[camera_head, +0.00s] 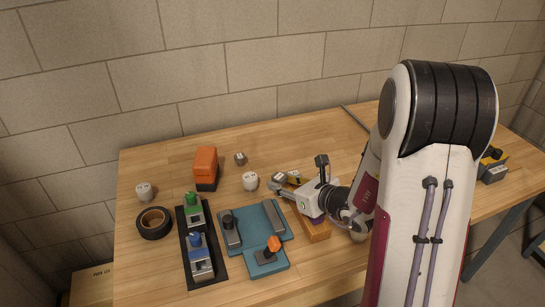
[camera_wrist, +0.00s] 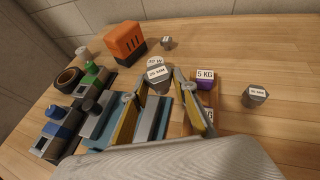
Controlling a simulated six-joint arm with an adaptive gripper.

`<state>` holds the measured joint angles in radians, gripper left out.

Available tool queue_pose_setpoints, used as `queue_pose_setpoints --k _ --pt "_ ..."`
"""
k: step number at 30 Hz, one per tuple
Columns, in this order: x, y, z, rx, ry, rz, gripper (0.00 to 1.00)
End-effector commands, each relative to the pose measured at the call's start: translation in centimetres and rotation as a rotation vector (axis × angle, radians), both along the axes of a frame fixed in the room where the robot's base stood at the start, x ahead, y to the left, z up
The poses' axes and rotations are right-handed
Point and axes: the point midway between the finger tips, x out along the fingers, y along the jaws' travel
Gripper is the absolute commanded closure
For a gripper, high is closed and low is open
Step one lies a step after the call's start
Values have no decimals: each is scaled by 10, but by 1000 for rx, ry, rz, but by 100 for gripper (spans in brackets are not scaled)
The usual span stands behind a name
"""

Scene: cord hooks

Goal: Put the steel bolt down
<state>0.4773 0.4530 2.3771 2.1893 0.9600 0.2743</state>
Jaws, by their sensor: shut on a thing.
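My gripper (camera_head: 283,186) is low over the middle of the wooden table, to the right of a white labelled cylinder. In the wrist view, the yellow-padded fingers of my gripper (camera_wrist: 159,84) are closed around a grey steel bolt (camera_wrist: 157,75) with a "20 MM" label on its top. The bolt also shows at the fingertips in the head view (camera_head: 279,177). Its lower part is hidden, so I cannot tell whether it touches the table.
A blue tray (camera_head: 270,215) with grey blocks and an orange knob lies in front. Around are a black strip (camera_head: 205,265), tape roll (camera_head: 154,222), orange block (camera_head: 205,165), white cylinder (camera_head: 250,181), small hex pieces (camera_wrist: 256,95) (camera_wrist: 166,42), and purple weight (camera_wrist: 205,82).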

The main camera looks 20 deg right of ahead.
Motion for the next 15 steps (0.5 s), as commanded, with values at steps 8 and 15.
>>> queue_pose_setpoints --k 8,15 --pt "42 -11 -10 5 -15 57 95" --pt "73 -19 -15 8 -18 98 95"
